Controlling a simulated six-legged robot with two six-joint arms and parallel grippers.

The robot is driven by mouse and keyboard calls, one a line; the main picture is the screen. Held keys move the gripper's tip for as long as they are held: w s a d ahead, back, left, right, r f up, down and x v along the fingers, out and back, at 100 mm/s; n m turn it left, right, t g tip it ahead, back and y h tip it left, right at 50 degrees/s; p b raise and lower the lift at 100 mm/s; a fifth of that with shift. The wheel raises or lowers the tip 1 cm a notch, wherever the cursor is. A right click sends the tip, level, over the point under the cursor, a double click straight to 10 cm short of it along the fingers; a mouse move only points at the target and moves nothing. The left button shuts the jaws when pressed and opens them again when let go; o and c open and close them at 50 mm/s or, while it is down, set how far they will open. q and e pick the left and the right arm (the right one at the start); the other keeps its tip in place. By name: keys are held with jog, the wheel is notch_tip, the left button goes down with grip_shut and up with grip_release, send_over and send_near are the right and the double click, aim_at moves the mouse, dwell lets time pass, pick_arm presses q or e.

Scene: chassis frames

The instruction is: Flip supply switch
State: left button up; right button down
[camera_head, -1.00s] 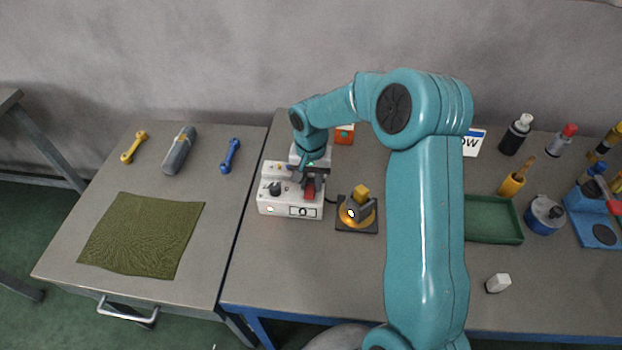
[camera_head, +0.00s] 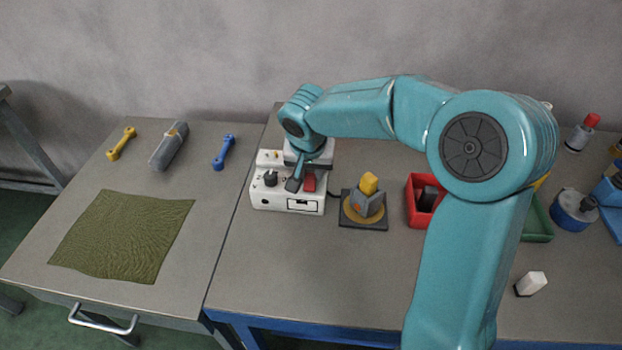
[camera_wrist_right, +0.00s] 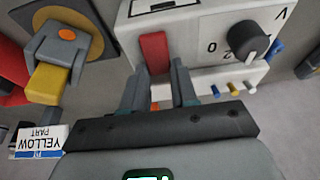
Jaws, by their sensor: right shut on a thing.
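The white power supply (camera_head: 272,200) stands on the right-hand table, with a red rocker switch (camera_head: 309,182) and a dark knob on its front. In the right wrist view, the red switch (camera_wrist_right: 155,50) is at the fingertips, and the knob (camera_wrist_right: 243,42) is to its right. My right gripper (camera_head: 302,185) reaches down onto the supply. In the wrist view its fingers (camera_wrist_right: 157,85) stand on either side of the switch and are shut on it. No lamp on the supply's front looks lit in the head view. My left gripper is out of view.
A dark plate with a gold disc (camera_head: 377,215) and grey jaws holding a yellow part (camera_head: 368,183) stands right of the supply. A red bin (camera_head: 413,202) is further right, partly behind my arm. The left table carries a green cloth (camera_head: 122,235) and tools.

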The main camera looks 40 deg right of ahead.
jog(key=shift+r, duration=0.1)
jog(key=c, duration=0.9)
grip_release()
jog(key=p+v, duration=0.1)
jog(key=v, duration=1.5)
jog(key=shift+r, duration=0.2)
